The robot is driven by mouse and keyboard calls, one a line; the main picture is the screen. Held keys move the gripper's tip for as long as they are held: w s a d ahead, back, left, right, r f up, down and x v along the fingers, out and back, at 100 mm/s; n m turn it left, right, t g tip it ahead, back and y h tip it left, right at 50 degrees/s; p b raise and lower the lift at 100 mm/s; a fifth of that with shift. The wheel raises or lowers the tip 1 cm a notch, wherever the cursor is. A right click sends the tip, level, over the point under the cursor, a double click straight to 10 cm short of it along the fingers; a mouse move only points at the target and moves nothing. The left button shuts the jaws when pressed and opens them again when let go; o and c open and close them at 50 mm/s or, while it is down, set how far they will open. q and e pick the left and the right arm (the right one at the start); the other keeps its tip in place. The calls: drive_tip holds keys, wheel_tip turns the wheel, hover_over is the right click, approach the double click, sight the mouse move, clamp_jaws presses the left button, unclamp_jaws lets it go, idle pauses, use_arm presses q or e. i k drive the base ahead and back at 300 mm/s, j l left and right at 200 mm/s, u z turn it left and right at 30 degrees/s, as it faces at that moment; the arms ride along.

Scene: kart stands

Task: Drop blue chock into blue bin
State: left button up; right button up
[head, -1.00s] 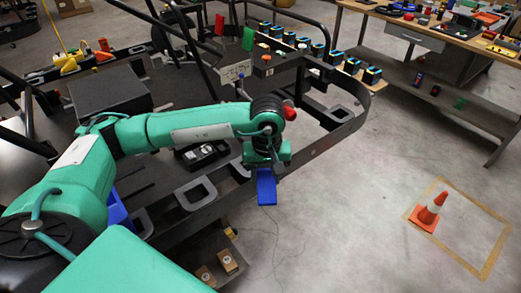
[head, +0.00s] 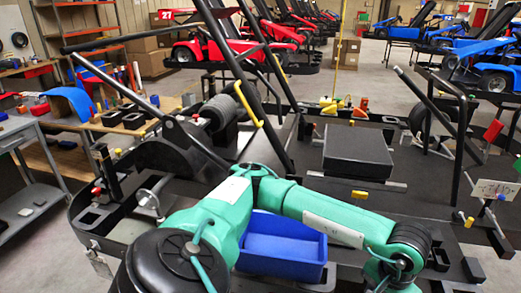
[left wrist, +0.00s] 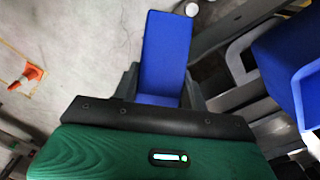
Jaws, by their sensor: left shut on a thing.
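The blue chock (left wrist: 167,48) is a flat blue wedge-like block in the left wrist view. My left gripper (left wrist: 160,92) is shut on it, with a dark finger on each side of its near end. The blue bin (head: 285,246) is an open box behind my left forearm in the head view; the forearm hides part of its rim. A corner of the blue bin also shows at the right edge of the left wrist view (left wrist: 292,62), to the right of the chock and apart from it. My left gripper and the chock are out of the head view. My right gripper is not in view.
A black box (head: 357,152) sits on the kart stand behind the bin. Black frame tubes and a yellow hook (head: 248,105) rise behind my arm. A workbench (head: 110,125) stands at the left. An orange cone (left wrist: 27,76) stands on the floor in the left wrist view.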

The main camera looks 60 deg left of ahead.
sight(276, 253)
drive_tip(key=u, duration=1.3)
